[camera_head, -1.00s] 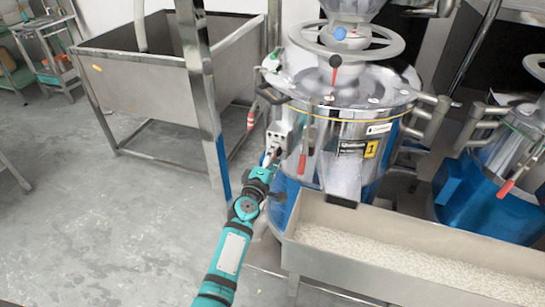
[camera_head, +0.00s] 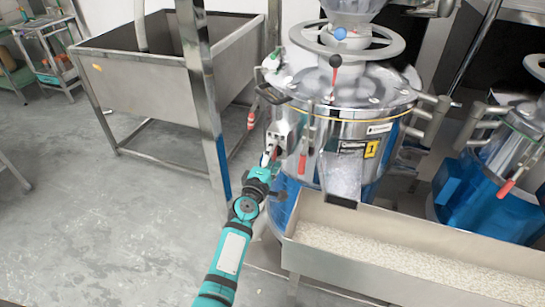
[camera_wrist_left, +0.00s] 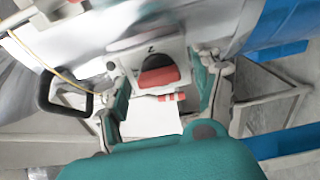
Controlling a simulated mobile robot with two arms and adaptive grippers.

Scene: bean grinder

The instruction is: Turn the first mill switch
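The first mill (camera_head: 355,130) is a shiny steel drum with a yellow "1" label and a blue lower part. Its switch is a pale box (camera_head: 281,130) on the drum's left side. In the left wrist view the switch's red knob (camera_wrist_left: 157,76) sits on a pale plate, seen between my fingers. My left gripper (camera_head: 270,155) is at the switch, just below and in front of it. In the wrist view its two teal-backed fingers (camera_wrist_left: 162,88) are apart, one on each side of the knob. I cannot tell whether they touch it. My right gripper is not in view.
A steel trough (camera_head: 400,262) of pale grains stands in front of the mill. A red-handled lever (camera_head: 303,163) hangs close right of my gripper. A steel sink (camera_head: 165,70) and its post stand to the left. A second mill (camera_head: 500,170) is at right.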

